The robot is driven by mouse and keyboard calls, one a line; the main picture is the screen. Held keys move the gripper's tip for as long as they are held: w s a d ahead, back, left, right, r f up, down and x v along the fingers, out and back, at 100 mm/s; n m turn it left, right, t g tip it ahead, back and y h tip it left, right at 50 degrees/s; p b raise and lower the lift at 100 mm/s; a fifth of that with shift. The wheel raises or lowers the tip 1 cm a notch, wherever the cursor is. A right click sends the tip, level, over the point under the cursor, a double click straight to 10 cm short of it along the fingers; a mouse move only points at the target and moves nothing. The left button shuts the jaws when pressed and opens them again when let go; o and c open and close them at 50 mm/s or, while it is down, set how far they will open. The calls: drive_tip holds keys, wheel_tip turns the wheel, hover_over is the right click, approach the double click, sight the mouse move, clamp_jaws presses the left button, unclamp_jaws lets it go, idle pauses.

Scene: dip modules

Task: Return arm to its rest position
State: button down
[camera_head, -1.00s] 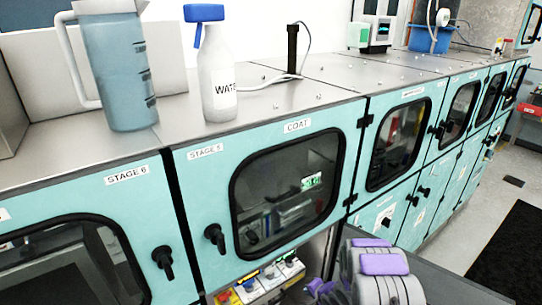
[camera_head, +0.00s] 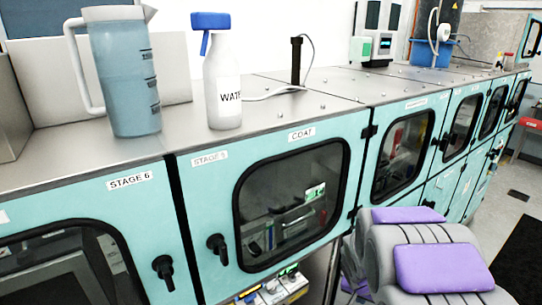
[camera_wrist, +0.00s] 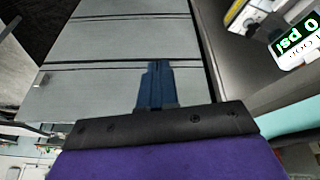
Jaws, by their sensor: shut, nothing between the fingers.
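My gripper (camera_wrist: 158,82) shows in the wrist view as two dark blue fingers pressed together, with nothing between them. It is in front of a grey panelled surface (camera_wrist: 115,50) with dark seams. In the head view my grey and purple arm shows folded at the bottom right, in front of the teal cabinets. The fingers cannot be made out there.
A teal cabinet row (camera_head: 190,190) with windowed doors runs to the back right. A jug of bluish liquid (camera_head: 125,80) and a blue-topped water bottle (camera_head: 223,85) stand on its metal top. A display reading psi (camera_wrist: 298,42) is at the wrist view's upper right.

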drive_tip(key=s+a+r+n+g+y, duration=0.1)
drive_tip(key=s+a+r+n, duration=0.1)
drive_tip(key=s, duration=0.8)
drive_tip(key=s+a+r+n+g+b, duration=0.1)
drive_tip(key=s+a+r, duration=0.4)
drive_tip(key=s, duration=0.6)
drive_tip(key=s+a+r+n+g+y, duration=0.1)
drive_tip(key=s+a+r+n+g, duration=0.2)
drive_tip(key=s, duration=0.8)
drive_tip(key=shift+s+a+r+y+b, duration=0.2)
drive_tip(key=shift+r+y+b, duration=0.1)
drive_tip(key=shift+d, duration=0.1)
